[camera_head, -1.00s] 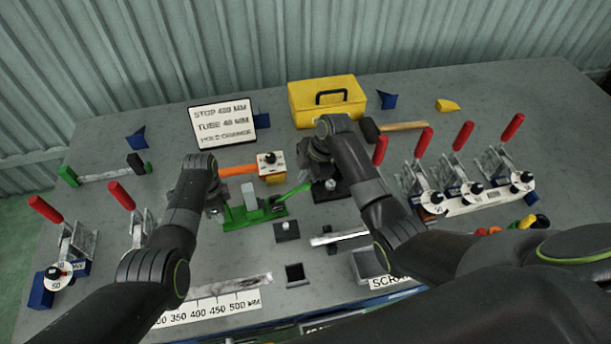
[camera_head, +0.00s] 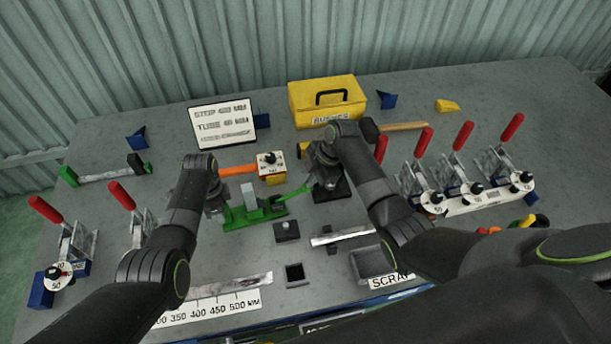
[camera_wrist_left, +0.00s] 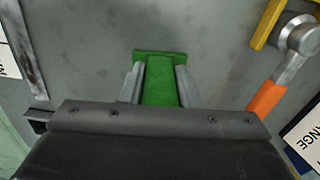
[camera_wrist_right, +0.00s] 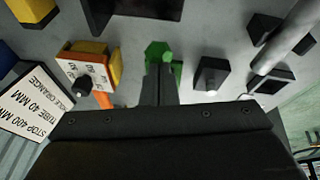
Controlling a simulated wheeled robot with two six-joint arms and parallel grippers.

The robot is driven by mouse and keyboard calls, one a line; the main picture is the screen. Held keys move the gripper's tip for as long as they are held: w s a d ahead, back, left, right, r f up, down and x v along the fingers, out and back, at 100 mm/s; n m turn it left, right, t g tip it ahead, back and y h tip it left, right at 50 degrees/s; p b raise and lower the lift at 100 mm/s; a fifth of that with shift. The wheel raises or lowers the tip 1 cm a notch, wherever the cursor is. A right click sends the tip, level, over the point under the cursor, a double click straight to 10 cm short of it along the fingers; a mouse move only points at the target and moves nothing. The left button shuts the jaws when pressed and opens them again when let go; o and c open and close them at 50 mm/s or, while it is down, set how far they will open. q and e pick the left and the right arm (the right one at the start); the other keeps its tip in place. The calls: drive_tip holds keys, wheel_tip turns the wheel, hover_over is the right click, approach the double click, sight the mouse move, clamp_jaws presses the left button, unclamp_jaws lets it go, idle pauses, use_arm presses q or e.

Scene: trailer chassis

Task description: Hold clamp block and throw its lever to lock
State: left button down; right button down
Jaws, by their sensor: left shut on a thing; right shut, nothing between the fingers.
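The green clamp block (camera_head: 248,213) stands on the grey table, with a grey piece on its top. My left gripper (camera_head: 220,207) is shut on its left end; the left wrist view shows one finger on each side of the green block (camera_wrist_left: 160,82). The clamp's green lever (camera_head: 299,193) slants up to the right from the block. My right gripper (camera_head: 318,190) is shut and empty at the lever's outer end. In the right wrist view its closed fingers (camera_wrist_right: 158,82) partly cover the green lever (camera_wrist_right: 158,52); whether they touch it I cannot tell.
An orange-handled tool (camera_head: 238,170) and a white dial block (camera_head: 270,161) lie just behind the clamp. A black block (camera_head: 287,231) stands in front. A yellow box (camera_head: 328,100) is at the back. Clamps with red levers (camera_head: 463,136) stand at right.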

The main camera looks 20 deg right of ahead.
drive_tip(key=shift+s+f, duration=0.1)
drive_tip(key=shift+a+r, duration=0.15)
drive_tip(key=shift+r, duration=1.15)
drive_tip(key=shift+s+a+r, duration=0.1)
drive_tip(key=shift+a+r, duration=0.1)
drive_tip(key=shift+r, duration=0.45)
drive_tip(key=shift+s+a+r, duration=0.1)
drive_tip(key=shift+a+r, duration=0.1)
drive_tip(key=shift+r, duration=0.4)
drive_tip(key=d+v, duration=0.1)
drive_tip(key=v, duration=0.9)
drive_tip(key=shift+d+f, duration=0.25)
drive_tip(key=shift+d, duration=0.05)
drive_tip(key=shift+s, duration=0.15)
use_arm(q)
drive_tip(key=c, duration=0.8)
unclamp_jaws()
drive_tip(key=shift+o, duration=0.2)
